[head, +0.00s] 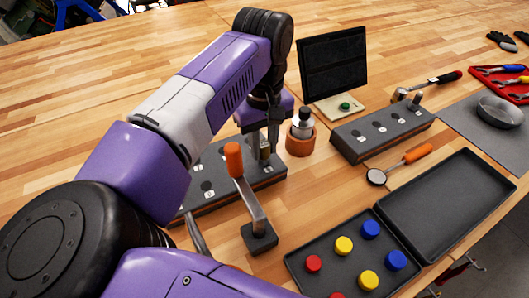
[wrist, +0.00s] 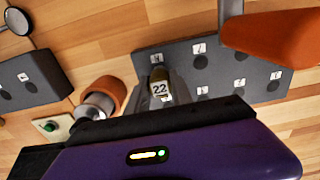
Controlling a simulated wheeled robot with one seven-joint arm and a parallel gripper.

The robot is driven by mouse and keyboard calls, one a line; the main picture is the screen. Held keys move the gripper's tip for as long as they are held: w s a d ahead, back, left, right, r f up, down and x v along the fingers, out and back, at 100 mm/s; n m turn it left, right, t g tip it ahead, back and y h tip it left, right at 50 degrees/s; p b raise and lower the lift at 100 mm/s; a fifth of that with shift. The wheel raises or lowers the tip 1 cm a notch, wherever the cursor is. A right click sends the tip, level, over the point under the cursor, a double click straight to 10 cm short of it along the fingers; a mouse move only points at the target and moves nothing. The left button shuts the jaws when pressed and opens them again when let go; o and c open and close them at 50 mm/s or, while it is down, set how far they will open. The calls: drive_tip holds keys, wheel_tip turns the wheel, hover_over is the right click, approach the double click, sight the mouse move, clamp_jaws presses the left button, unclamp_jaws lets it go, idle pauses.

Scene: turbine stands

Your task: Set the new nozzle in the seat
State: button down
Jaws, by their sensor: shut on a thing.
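My gripper (head: 264,152) is shut on a small brass-coloured nozzle. In the wrist view the nozzle (wrist: 158,88) shows between the fingers with a label that reads 22. The nozzle is over the rear edge area of a long grey block (head: 195,207) with round dark holes and small white number labels. I cannot tell whether the nozzle touches the block. The block also shows in the wrist view (wrist: 222,80). A lever clamp with an orange handle (head: 234,158) stands in front of the block.
An orange cup (head: 301,143) holding a silver, black-topped piece stands close right of my gripper. A second numbered block (head: 382,133), a dark screen (head: 334,65) and a mirror with an orange handle (head: 404,160) are further right. A tray (head: 317,270) holds coloured caps; another tray (head: 445,205) is empty.

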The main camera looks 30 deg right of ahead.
drive_tip(key=shift+r, duration=0.75)
idle(0.8)
drive_tip(key=shift+r+p, duration=0.9)
drive_tip(key=shift+r, duration=1.4)
